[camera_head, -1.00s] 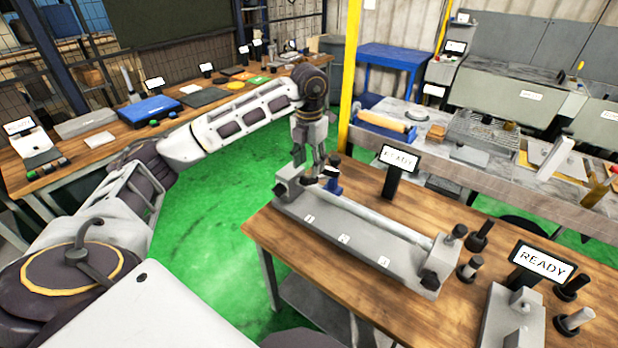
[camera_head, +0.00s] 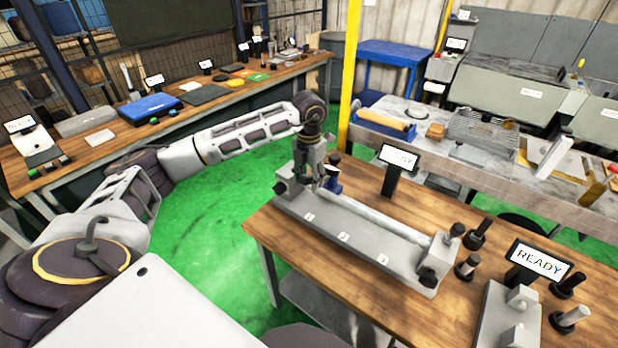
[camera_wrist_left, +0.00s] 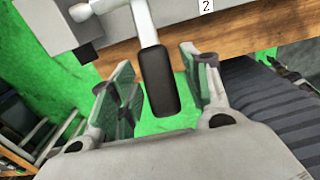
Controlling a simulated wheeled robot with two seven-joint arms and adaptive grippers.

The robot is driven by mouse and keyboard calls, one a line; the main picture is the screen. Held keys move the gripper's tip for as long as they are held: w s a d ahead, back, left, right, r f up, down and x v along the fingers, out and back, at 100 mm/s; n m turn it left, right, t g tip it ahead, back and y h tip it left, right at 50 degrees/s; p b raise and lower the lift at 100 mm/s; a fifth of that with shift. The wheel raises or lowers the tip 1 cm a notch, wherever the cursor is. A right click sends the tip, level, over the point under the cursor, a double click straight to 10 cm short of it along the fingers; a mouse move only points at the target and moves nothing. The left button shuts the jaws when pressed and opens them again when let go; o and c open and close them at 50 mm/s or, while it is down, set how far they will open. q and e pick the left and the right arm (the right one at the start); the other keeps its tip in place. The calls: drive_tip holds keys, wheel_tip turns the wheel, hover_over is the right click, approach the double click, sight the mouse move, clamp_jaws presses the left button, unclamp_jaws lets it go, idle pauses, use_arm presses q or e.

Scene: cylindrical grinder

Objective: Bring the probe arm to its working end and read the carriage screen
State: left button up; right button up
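The grey grinder bed (camera_head: 345,238), marked 1, 2 and 3, lies on the near wooden table. A small blue part (camera_head: 334,182) sits near its left end, partly behind my left gripper (camera_head: 318,184). In the left wrist view, a pale lever with a black grip (camera_wrist_left: 160,80) reaches between the fingers of my left gripper (camera_wrist_left: 158,85). The fingers are open, with gaps beside the grip. I cannot tell whether this lever is the probe arm. My right gripper is out of view.
A second screen reading READY (camera_head: 542,259) stands at the right of the table, beside a grey fixture (camera_head: 510,320) and several black-topped pegs. A yellow post (camera_head: 349,75) rises behind the bed. The green floor (camera_head: 215,235) left of the table is open.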

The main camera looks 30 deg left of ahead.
use_arm(q)
clamp_jaws()
drive_tip(key=shift+f, duration=0.1)
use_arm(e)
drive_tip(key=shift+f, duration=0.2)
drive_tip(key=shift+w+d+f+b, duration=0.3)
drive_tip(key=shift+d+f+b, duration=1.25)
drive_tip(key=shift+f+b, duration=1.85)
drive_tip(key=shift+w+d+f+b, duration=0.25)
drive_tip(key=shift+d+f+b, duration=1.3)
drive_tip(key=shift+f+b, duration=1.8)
use_arm(q)
wheel_tip(320, 180, down, 10)
drive_tip(key=s+t+b, duration=0.3)
drive_tip(key=t+b, duration=0.2)
drive_tip(key=b, duration=0.2)
drive_tip(key=shift+f+t+h+b, duration=0.2)
drive_tip(key=shift+t+h+b, duration=0.1)
drive_tip(key=shift+t+b, duration=0.1)
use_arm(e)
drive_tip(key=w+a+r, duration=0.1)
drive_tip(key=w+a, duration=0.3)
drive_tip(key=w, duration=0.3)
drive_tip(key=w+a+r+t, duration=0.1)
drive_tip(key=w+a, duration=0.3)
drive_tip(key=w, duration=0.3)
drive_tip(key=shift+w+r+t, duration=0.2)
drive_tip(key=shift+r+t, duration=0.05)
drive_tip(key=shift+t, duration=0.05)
